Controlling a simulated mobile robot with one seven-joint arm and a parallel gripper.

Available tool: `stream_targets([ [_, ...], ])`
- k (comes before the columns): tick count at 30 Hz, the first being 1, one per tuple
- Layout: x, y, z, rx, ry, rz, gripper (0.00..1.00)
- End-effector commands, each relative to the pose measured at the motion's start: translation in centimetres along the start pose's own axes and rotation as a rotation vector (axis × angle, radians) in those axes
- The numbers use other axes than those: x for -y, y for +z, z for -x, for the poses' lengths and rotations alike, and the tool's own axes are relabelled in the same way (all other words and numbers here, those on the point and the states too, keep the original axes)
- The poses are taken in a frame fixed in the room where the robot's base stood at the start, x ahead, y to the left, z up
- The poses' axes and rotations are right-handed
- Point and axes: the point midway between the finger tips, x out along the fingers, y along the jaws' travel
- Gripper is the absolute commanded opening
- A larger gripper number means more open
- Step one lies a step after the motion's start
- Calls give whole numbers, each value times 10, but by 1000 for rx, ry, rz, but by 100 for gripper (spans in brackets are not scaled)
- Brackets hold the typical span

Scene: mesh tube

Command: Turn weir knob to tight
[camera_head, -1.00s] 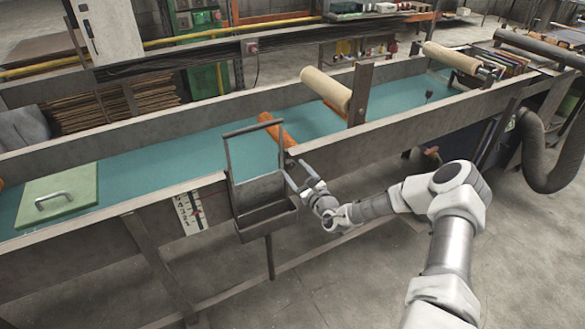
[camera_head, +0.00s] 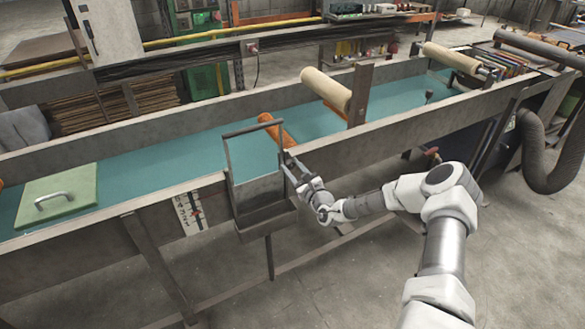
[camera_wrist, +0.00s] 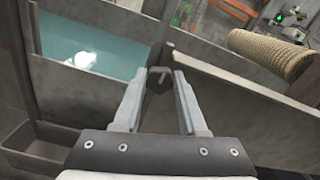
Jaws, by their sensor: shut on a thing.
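The weir knob (camera_wrist: 158,80) is a small dark faceted knob with a pale line on its face, seen in the wrist view. My gripper (camera_wrist: 158,86) is shut on it, with one finger on either side. In the head view my gripper (camera_head: 288,166) is at the right edge of the weir frame (camera_head: 229,160), and the knob is too small or hidden to make out there. The weir is an upright grey metal frame above a trough (camera_head: 268,220) on the channel's near wall. A white scale plate (camera_head: 187,212) with a red mark is left of it.
The long metal channel (camera_head: 350,150) with teal water (camera_head: 170,145) runs behind the weir. A green lid (camera_head: 70,185) with a handle is at left. The floor at right is open.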

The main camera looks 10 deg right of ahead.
Motion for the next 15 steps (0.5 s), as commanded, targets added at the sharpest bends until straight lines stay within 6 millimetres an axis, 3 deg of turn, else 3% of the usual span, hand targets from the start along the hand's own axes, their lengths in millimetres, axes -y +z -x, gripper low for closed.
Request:
stream_targets([
  [15, 0, 2, 0, 0, 1, -125, 0],
])
